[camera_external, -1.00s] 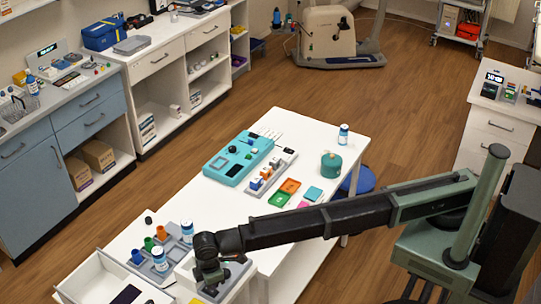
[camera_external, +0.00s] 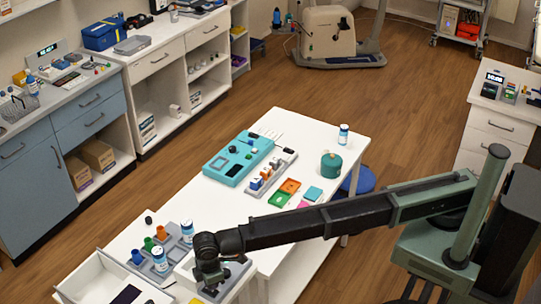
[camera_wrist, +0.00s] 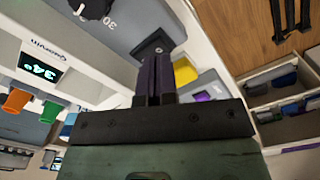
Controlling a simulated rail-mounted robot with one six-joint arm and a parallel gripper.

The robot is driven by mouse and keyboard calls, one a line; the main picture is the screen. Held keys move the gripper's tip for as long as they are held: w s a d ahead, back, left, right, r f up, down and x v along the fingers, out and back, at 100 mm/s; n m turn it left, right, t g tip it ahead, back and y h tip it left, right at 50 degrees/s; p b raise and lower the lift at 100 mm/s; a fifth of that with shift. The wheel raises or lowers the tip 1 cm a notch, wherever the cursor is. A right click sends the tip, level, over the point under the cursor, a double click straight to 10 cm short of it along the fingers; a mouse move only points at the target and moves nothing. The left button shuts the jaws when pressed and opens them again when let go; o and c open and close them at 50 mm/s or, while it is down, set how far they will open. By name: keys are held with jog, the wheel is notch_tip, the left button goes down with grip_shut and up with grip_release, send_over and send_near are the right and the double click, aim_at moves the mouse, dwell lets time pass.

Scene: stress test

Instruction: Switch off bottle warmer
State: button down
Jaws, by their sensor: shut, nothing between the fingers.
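The bottle warmer (camera_wrist: 118,58) is a white unit with a grey top panel, at the upper left of the wrist view. Its lit green display (camera_wrist: 40,68) reads about 34°. A black dial (camera_wrist: 92,8) marked 30 is on the panel, and a black square switch (camera_wrist: 153,46) is near the panel's edge. My gripper (camera_wrist: 156,62) is shut and empty, its fingertips right at the switch; I cannot tell whether they touch it. In the external view the warmer (camera_external: 243,276) is at the table's near end, partly hidden by my gripper (camera_external: 210,284).
A grey tray (camera_external: 172,262) with blue, green and orange cups and white-blue bottles stands to the left. An open white drawer (camera_external: 85,285) is at the lower left. A yellow object (camera_wrist: 185,71) lies just right of my fingers. The white table's middle (camera_external: 215,205) is mostly clear.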

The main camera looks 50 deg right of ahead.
aim_at(213, 292)
jog(key=shift+f+b, duration=1.2)
dwell(0.5)
notch_tip(213, 292, up, 7)
jog(key=p, duration=0.7)
jog(key=shift+r, duration=0.15)
jog(key=s+d+m, duration=0.3)
jog(key=d+m, duration=0.1)
jog(key=d, duration=1.6)
jog(key=s+d+m, duration=0.3)
jog(key=d+m, duration=0.1)
jog(key=d, duration=1.7)
jog(key=s+d+m, duration=0.3)
jog(key=d+m, duration=0.1)
jog(key=d, duration=1.7)
jog(key=shift+d+m, duration=0.2)
jog(key=shift+m, duration=0.2)
